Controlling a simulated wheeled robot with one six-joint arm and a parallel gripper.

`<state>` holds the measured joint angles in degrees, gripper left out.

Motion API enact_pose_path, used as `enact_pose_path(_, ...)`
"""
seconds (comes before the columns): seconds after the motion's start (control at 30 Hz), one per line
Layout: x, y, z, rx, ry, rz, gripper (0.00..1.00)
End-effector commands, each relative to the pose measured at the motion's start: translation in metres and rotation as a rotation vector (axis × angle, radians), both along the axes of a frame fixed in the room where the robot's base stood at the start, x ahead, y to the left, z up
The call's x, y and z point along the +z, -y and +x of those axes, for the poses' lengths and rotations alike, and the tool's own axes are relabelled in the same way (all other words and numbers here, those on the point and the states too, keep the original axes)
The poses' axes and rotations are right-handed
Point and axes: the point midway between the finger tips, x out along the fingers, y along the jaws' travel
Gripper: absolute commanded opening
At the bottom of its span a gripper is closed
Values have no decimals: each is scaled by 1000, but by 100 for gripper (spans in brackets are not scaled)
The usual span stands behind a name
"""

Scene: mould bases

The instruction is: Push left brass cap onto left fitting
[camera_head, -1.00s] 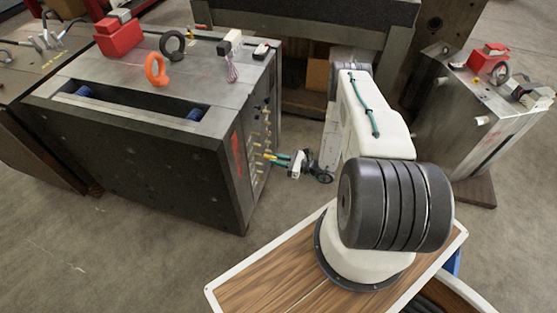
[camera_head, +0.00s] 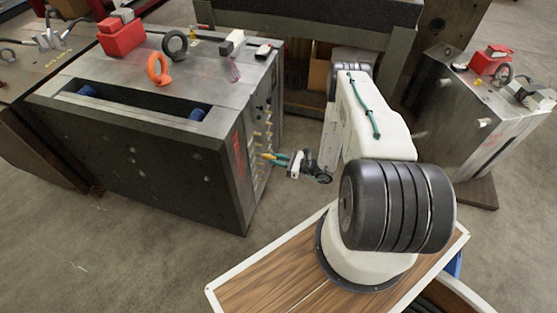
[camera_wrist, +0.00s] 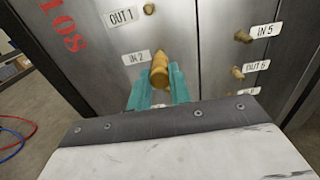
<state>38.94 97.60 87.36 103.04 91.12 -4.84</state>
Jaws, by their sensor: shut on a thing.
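My gripper (camera_wrist: 160,90) has two teal fingers shut on a brass cap (camera_wrist: 160,72), one on each side of it. The cap is in front of the steel face of the mould base beside the "IN 2" label (camera_wrist: 136,58). The fitting behind the cap is hidden, so I cannot tell whether the cap is touching or seated on it. In the head view, my gripper (camera_head: 273,158) reaches left to the right-hand face of the large dark mould base (camera_head: 150,165).
Other brass fittings stick out near the "OUT 1", "IN 5" and "OUT 6" labels, including an upper one (camera_wrist: 149,9) and a right one (camera_wrist: 242,36). Red and blue hoses (camera_wrist: 18,135) lie on the floor. Another mould block (camera_head: 470,120) stands at the right.

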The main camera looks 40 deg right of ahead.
Motion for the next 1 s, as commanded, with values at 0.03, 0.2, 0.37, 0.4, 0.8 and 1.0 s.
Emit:
enact_pose_path(0.03, 0, -1, 1, 0, 0, 0, 0)
enact_pose_path(0.2, 0, -4, 5, 0, 0, 0, 0)
enact_pose_path(0.37, 0, -4, 6, 0, 0, 0, 0)
enact_pose_path(0.4, 0, -4, 6, 0, 0, 0, 0)
enact_pose_path(0.8, 0, -8, 10, 1, 0, 0, 0)
enact_pose_path(1.0, 0, -10, 13, 0, 0, 0, 0)
